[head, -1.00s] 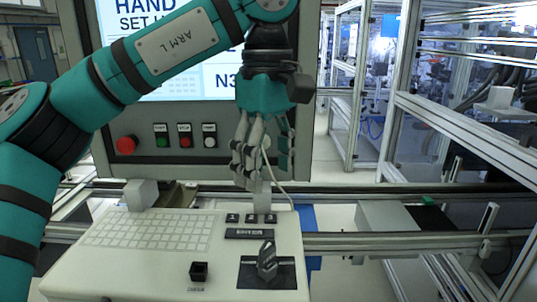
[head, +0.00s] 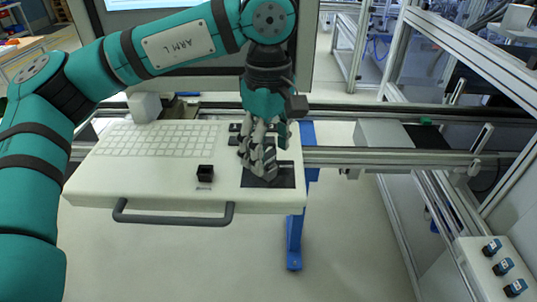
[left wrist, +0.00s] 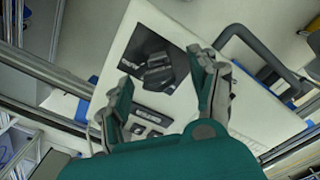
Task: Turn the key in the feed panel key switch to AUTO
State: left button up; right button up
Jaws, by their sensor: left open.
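The white feed panel (head: 150,178) carries a black square plate (head: 286,175) at its right side. In the left wrist view, a dark angular key switch (left wrist: 157,76) stands on this plate (left wrist: 140,42). My left gripper (head: 260,168) is above the plate, pointing down, with its fingers hiding most of the key switch in the head view. In the left wrist view my left gripper (left wrist: 162,72) is open, with one finger on each side of the key switch. I cannot tell whether they touch it. The switch's position marks are unreadable. My right gripper is not in view.
A black cube-shaped knob (head: 205,173) stands left of the plate, and a keypad (head: 150,138) lies behind it. A grey handle (head: 172,217) runs along the front edge. Aluminium rails (head: 390,156) pass behind. A box with blue-topped buttons (head: 503,265) is at lower right.

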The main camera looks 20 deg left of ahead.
aim_at(268, 152)
pick_arm(q)
notch_tip(268, 152, down, 2)
jog(key=shift+w+f, duration=0.1)
jog(key=shift+f, duration=0.45)
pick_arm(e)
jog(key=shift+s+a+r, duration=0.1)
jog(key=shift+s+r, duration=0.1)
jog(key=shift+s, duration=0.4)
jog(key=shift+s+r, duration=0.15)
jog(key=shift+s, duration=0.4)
